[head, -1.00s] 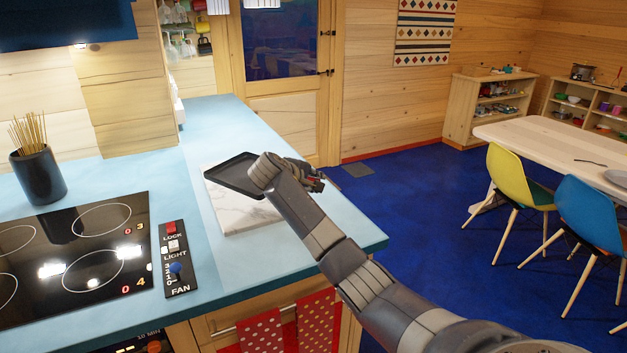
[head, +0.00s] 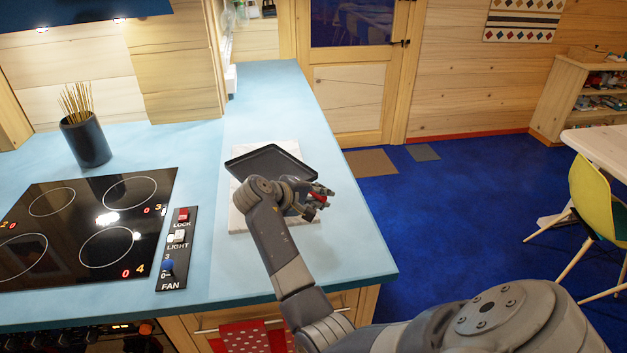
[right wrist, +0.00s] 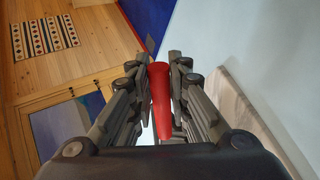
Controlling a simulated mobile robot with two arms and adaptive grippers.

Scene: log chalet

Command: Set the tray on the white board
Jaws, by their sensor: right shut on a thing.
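The dark rectangular tray (head: 272,162) shows in the head view over the far half of the white marbled board (head: 242,216), its left corner reaching slightly past the board's edge. I cannot tell whether it touches the board. My right gripper (head: 318,194) is above the board's right side, in front of the tray, with its wrist hiding part of the tray's near edge. It is shut on a red cylinder (right wrist: 160,102), seen between the fingers in the right wrist view. Whether the cylinder is joined to the tray is hidden. My left gripper is not in view.
The light blue counter (head: 275,95) has free room beyond and in front of the board. Left of it are a black cooktop (head: 70,225), a control panel (head: 176,248) and a dark cup of sticks (head: 86,142). The counter's right edge drops to the blue floor.

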